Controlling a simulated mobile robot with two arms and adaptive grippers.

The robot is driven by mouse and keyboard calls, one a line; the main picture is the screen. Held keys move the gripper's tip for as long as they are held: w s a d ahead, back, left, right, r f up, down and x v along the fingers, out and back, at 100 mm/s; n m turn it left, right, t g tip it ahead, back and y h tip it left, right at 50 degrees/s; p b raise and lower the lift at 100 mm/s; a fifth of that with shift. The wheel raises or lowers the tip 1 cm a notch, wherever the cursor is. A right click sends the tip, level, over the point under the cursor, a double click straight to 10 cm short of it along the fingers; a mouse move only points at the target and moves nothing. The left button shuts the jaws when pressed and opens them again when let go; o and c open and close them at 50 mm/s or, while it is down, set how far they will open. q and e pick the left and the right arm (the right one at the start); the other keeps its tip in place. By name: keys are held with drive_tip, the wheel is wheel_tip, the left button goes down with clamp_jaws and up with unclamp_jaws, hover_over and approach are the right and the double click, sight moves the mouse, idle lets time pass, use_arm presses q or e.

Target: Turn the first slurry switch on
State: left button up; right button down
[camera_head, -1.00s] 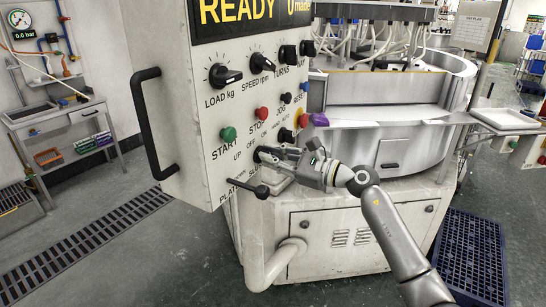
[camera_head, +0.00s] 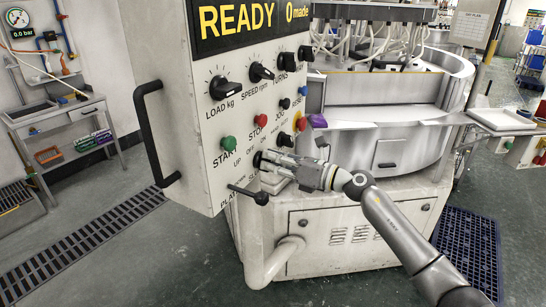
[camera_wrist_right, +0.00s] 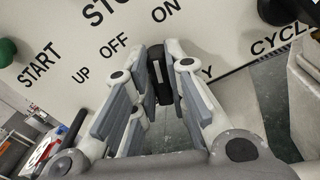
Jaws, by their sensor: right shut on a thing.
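The tall grey control panel (camera_head: 190,185) carries knobs, buttons and switches. A black rotary switch (camera_wrist_right: 160,80) with a white line sits under the OFF and ON labels. My right gripper (camera_head: 265,160) is at the panel's lower right, over the printed label that starts with SLU. In the right wrist view its fingers (camera_wrist_right: 162,85) are closed on the sides of the black switch, whose white line points roughly up the picture. My left gripper is not in view.
The green START button (camera_head: 228,143) and red STOP button (camera_head: 261,121) are close above the gripper. A black-knobbed lever (camera_head: 261,198) sticks out below it. Another black switch (camera_wrist_right: 278,10) lies to the right. The round lapping machine (camera_head: 390,150) stands behind my arm.

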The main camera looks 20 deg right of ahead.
drive_tip(key=shift+d+m+p, duration=0.1)
drive_tip(key=shift+m+p, duration=0.3)
drive_tip(key=shift+m, duration=0.5)
drive_tip(key=c, duration=1.4)
unclamp_jaws()
drive_tip(key=shift+c, duration=0.2)
drive_tip(key=v, duration=1.2)
